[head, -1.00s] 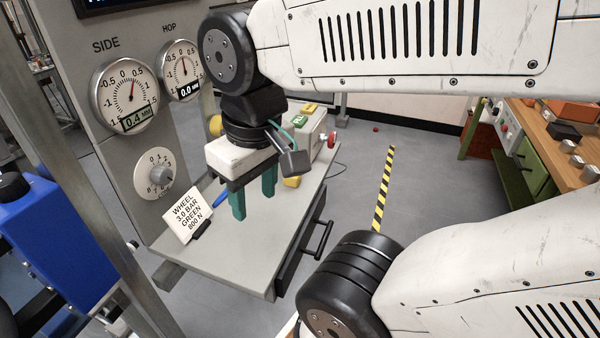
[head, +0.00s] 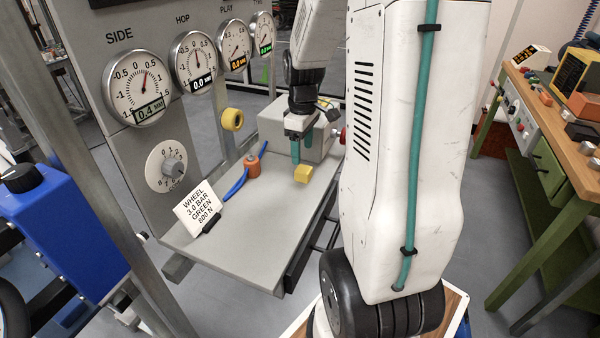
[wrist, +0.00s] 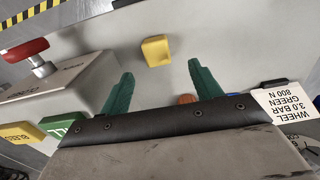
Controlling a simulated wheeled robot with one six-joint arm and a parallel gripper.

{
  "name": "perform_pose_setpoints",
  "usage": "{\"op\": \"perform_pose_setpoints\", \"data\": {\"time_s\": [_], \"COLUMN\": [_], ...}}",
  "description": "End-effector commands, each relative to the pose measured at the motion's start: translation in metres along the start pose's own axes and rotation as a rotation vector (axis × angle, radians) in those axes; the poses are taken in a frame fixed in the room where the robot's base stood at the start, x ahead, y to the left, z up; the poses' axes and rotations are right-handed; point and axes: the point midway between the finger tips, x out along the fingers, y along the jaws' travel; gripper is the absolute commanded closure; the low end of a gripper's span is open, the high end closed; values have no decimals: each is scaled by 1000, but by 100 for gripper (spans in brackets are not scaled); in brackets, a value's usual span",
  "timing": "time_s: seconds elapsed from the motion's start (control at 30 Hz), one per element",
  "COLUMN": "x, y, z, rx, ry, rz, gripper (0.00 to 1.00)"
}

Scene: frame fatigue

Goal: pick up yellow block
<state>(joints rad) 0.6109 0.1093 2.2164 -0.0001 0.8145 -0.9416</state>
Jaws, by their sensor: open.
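The yellow block (head: 303,173) lies on the grey bench shelf, toward its right side in the head view. In the wrist view the yellow block (wrist: 157,50) shows ahead of the fingers, sideways between their lines and clear of both. My gripper (head: 303,150) has teal fingers pointing down, just above and behind the block in the head view. In the wrist view my gripper (wrist: 160,74) is open with nothing between its fingers.
A grey box (head: 275,122) with a red knob (wrist: 27,50) stands close beside my gripper. The shelf front is clear.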

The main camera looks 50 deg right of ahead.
Motion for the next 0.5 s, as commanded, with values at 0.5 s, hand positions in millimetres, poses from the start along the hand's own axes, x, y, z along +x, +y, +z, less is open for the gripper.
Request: {"op": "perform_pose_setpoints", "data": {"time_s": [0.5], "x": [66], "y": [5], "z": [3], "rx": [-5], "ry": [-3], "rz": [-5], "gripper": [36]}}
